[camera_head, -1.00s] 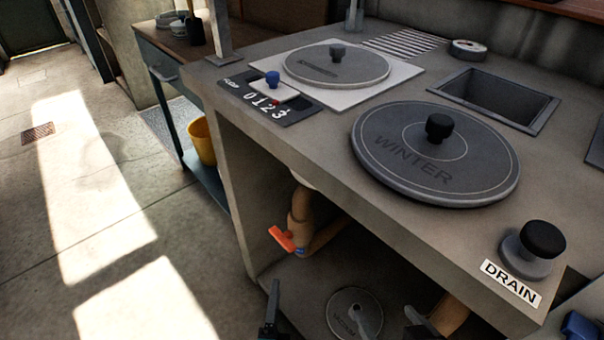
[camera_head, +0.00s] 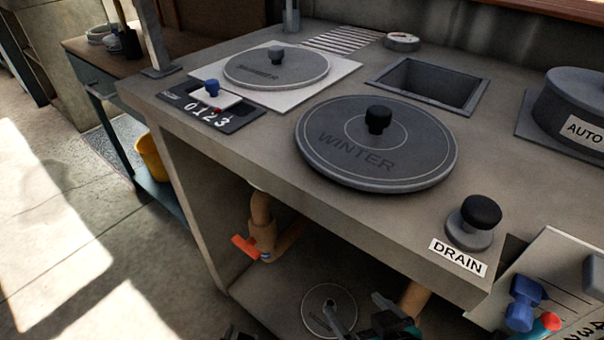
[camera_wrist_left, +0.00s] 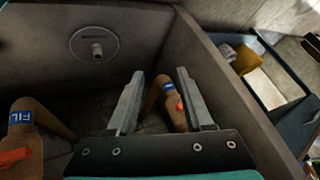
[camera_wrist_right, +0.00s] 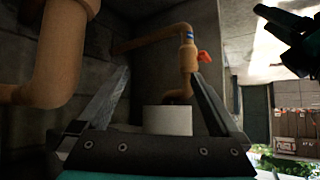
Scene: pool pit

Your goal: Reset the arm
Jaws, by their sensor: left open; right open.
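My right gripper (camera_head: 358,316) shows at the bottom edge of the head view, low in front of the concrete bench (camera_head: 250,165). In the right wrist view its two fingers (camera_wrist_right: 161,75) stand wide apart with nothing held between them. My left gripper barely shows at the bottom edge of the head view. In the left wrist view its fingers (camera_wrist_left: 160,76) are apart and empty, facing the bench's lower bay. A brown pipe (camera_wrist_left: 157,95) shows behind the gap between them. Contact with the pipes is not visible.
The bench carries the WINTER lid (camera_head: 335,160), a SUMMER lid (camera_head: 262,72), a number plate (camera_head: 238,117), an open square well (camera_head: 428,85) and the DRAIN knob (camera_head: 470,230). Floor at left is clear.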

